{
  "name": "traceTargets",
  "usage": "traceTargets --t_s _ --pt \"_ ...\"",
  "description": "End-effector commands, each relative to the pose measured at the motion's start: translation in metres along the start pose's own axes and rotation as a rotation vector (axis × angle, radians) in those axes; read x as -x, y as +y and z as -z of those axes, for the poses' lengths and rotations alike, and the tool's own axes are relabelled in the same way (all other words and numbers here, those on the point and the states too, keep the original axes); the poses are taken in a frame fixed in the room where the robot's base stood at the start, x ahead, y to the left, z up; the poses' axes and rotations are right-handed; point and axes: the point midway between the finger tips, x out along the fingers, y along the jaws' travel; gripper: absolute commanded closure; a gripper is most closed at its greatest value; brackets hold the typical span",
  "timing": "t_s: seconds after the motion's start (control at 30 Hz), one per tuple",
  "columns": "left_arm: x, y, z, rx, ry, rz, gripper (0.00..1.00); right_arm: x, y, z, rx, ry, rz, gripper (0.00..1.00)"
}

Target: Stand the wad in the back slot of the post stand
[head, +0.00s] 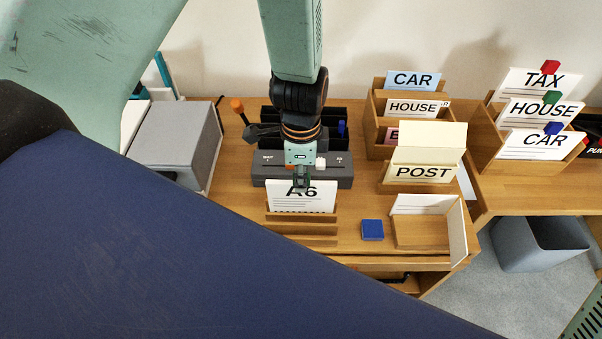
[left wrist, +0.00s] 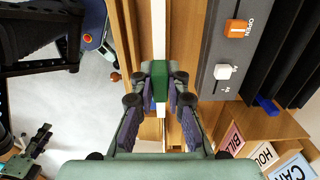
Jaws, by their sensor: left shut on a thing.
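A white wad of sheets marked A6 (head: 302,196) stands upright at a ridged wooden block (head: 302,234). In the left wrist view the wad (left wrist: 159,30) shows edge-on as a white strip. My left gripper (head: 301,181) points down at its top edge. In the left wrist view my left gripper (left wrist: 160,88) is shut on the wad, at a green clip (left wrist: 160,80). I cannot tell whether the wad's lower edge is in a groove. A wooden stand (head: 420,188) to the right carries a cream POST card (head: 424,173) with a taller cream sheet behind it.
A grey box (head: 303,168) with sliders lies behind the wad. A tiered holder (head: 378,140) with CAR and HOUSE cards and a clipped-card rack (head: 490,140) stand at right. A blue block (head: 372,230) and open tray (head: 425,233) lie in front. A bin (head: 540,245) stands on the floor.

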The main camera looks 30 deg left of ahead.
Motion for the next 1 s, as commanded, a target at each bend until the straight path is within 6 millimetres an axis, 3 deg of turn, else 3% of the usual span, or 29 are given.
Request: traceTargets --t_s 0.43,0.73,0.77,1.0 --pt "-0.016 0.0 0.0 0.0 0.001 0.001 1.0 -0.01 0.0 0.0 0.0 0.0 0.0 0.6" --pt "-0.017 0.0 0.0 0.0 0.001 0.001 1.0 -0.01 0.0 0.0 0.0 0.0 0.0 0.6" --pt "-0.017 0.0 0.0 0.0 0.001 0.001 0.84 -0.01 0.0 0.0 0.0 0.0 0.0 0.6" --pt "-0.017 0.0 0.0 0.0 0.0 0.001 0.63 -0.01 0.0 0.0 0.0 0.0 0.0 0.6"
